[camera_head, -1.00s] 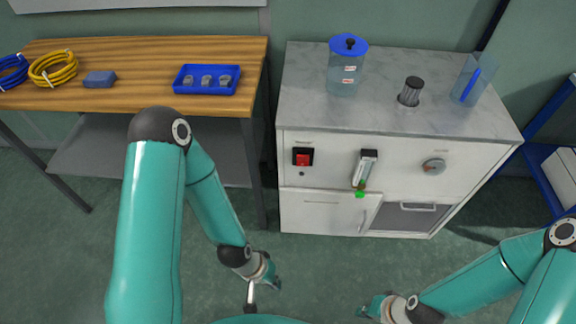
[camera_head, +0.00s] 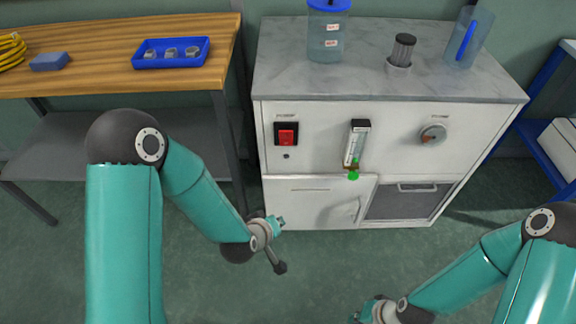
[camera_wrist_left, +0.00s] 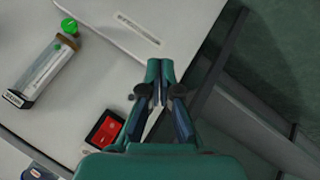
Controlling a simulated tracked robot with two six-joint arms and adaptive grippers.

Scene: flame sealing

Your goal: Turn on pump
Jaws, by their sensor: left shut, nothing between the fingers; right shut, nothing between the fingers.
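The red rocker switch (camera_head: 287,134) in its black frame sits on the upper left of the white cabinet's front (camera_head: 330,195). It also shows in the left wrist view (camera_wrist_left: 106,128), to the left of my gripper and partly covered by it. My left gripper (camera_head: 280,222) is shut and empty, in front of the cabinet and below the switch in the head view. Its closed fingers show in the left wrist view (camera_wrist_left: 160,72). My right gripper (camera_head: 360,314) is at the bottom edge of the head view, away from the cabinet, shut and partly cut off.
A blue-lidded jar (camera_head: 326,38) stands on the cabinet. A wooden table (camera_head: 90,75) with a blue tray (camera_head: 140,62) is at left.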

